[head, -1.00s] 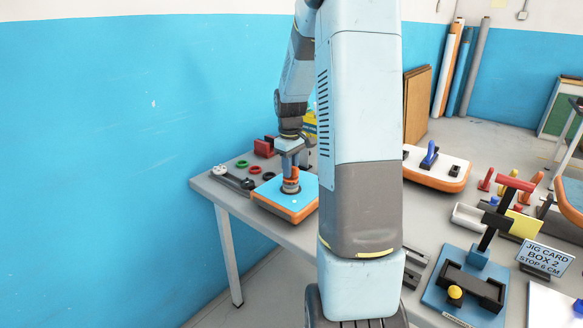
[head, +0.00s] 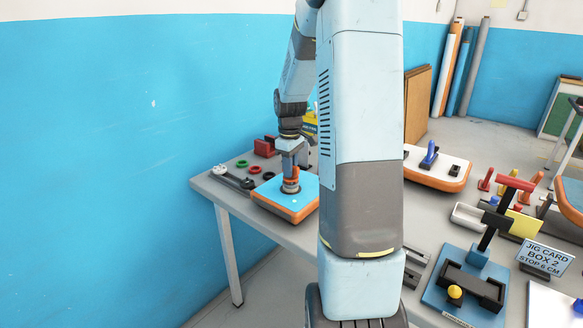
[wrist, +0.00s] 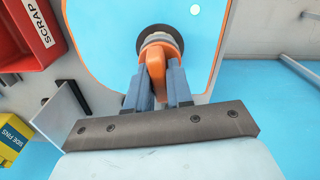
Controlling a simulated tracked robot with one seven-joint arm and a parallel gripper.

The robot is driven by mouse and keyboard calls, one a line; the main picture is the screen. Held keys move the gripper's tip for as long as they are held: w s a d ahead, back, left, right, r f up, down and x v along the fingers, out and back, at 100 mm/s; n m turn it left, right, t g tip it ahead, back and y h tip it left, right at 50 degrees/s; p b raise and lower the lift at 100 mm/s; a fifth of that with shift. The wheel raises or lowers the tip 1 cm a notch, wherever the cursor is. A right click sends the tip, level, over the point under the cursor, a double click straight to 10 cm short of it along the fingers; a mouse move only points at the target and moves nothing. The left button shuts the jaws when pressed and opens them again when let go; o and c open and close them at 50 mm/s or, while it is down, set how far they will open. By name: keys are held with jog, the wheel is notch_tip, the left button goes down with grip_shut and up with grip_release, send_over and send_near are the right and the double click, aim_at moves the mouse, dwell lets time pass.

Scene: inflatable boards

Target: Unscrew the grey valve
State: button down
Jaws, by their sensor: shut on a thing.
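A blue-topped board with an orange rim (head: 270,200) lies on the grey table. The grey valve (head: 291,187) sits on its blue face; its round grey ring also shows in the wrist view (wrist: 148,33). An orange piece (wrist: 158,58), which looks like a valve key, stands upright on the valve. My gripper (head: 290,167) points down above the board. In the wrist view its blue-grey fingers (wrist: 157,85) are shut on the orange piece. The orange piece covers much of the valve, so I cannot see its thread.
Red and green rings (head: 250,168) and a black-and-grey tool (head: 232,179) lie left of the board. A red SCRAP bin (wrist: 30,35) and a yellow box (wrist: 10,140) are close by. A second board (head: 437,170) and a jig (head: 465,285) stand to the right.

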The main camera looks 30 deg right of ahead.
jog(key=shift+n, duration=0.7)
jog(key=n, duration=0.3)
jog(key=shift+n, duration=0.3)
jog(key=shift+s+n, duration=0.1)
jog(key=shift+n, duration=1.6)
jog(key=shift+a+n, duration=0.1)
jog(key=shift+n, duration=1.6)
